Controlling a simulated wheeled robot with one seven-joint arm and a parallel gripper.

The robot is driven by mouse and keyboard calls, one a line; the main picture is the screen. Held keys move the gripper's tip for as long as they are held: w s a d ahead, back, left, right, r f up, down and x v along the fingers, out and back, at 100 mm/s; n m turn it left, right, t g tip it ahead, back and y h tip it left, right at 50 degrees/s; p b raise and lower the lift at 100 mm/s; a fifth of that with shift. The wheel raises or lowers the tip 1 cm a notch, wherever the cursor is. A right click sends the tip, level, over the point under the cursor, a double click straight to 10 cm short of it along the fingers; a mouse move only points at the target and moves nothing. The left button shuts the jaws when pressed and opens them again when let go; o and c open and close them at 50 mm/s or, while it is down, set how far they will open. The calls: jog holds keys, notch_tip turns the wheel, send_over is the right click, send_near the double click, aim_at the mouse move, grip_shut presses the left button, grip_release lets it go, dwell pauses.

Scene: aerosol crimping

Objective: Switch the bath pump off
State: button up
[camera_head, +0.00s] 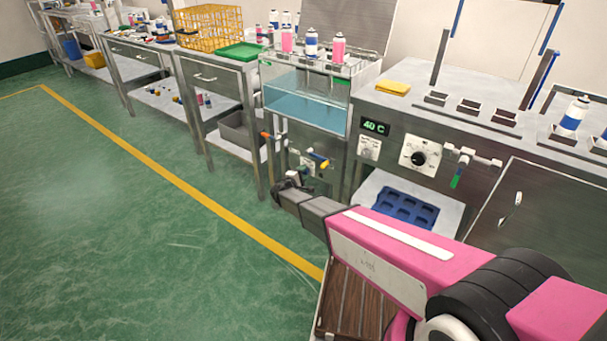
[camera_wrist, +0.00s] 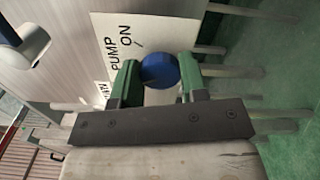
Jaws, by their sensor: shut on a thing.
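The bath pump switch is a round blue knob (camera_wrist: 160,68) on a pale plate (camera_wrist: 118,32) lettered "PUMP" and "ON" in the wrist view. My gripper (camera_wrist: 158,76) has its two green fingers on either side of the knob and is shut on it. Which way the knob points I cannot tell for sure. In the head view my gripper (camera_head: 291,178) is low, in front of the panel under the water bath (camera_head: 305,105); the knob is hard to make out there.
A display (camera_head: 375,127) reading 40 C and a black dial (camera_head: 418,158) are to the right. Table legs stand left. The green floor is open at the left.

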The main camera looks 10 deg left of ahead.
jog(key=shift+n, duration=0.3)
jog(key=o, duration=0.9)
jog(key=v, duration=1.1)
